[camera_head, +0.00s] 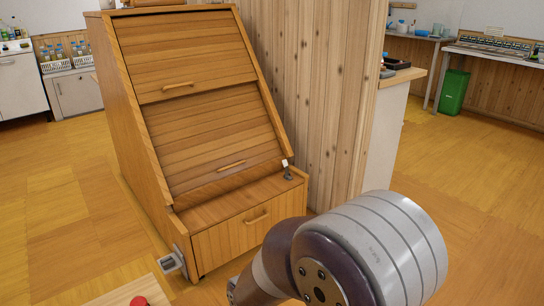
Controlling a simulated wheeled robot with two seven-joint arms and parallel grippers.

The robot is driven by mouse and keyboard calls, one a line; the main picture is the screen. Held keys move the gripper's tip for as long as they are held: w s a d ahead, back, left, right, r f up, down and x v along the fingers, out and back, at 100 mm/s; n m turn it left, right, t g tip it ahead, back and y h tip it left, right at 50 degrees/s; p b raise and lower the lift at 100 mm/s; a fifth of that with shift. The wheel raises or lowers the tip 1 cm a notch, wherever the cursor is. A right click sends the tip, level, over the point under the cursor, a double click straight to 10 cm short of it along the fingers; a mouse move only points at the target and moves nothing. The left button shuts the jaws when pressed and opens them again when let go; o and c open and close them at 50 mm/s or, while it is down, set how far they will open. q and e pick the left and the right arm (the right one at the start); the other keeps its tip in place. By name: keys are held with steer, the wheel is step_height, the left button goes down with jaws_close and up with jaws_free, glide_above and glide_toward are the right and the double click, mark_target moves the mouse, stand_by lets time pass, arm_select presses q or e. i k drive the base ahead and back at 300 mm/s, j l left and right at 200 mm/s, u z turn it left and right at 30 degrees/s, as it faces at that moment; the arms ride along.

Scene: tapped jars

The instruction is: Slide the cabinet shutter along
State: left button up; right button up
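The wooden cabinet (130,120) stands left of centre with a sloping slatted front. The upper slatted panel (190,50) has a handle (178,86) near its lower edge. The lower slatted panel, the shutter (210,130), has a handle (231,165) near its bottom edge and appears to cover the lower slope. I cannot tell which panel slides over the other. Below is a ledge and a drawer with a handle (257,216). One of my arms fills the lower right, in front of the cabinet's lower right corner. Neither gripper's fingers can be made out.
A small upright fitting (287,172) stands at the ledge's right end. A grey metal bracket (172,262) is at the cabinet's lower left. A red button (138,301) is at the bottom edge. A plank wall (305,90) closes off the right side. Floor at left is clear.

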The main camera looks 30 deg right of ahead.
mark_target(198, 139)
steer(key=i+l+z, duration=0.2)
steer(key=i+l, duration=0.15)
steer(key=l, duration=0.3)
steer(key=i+l+z, duration=0.2)
steer(key=i+l, duration=0.15)
steer(key=l, duration=0.2)
steer(key=i+l+z, duration=0.2)
steer(key=i+l, duration=0.2)
steer(key=l, duration=0.15)
steer(key=i+j+z, duration=0.1)
steer(key=i, duration=0.35)
steer(key=i+j+z, duration=0.15)
steer(key=i, duration=0.35)
steer(key=i+j+z, duration=0.1)
steer(key=i+j, duration=0.2)
steer(key=i, duration=0.15)
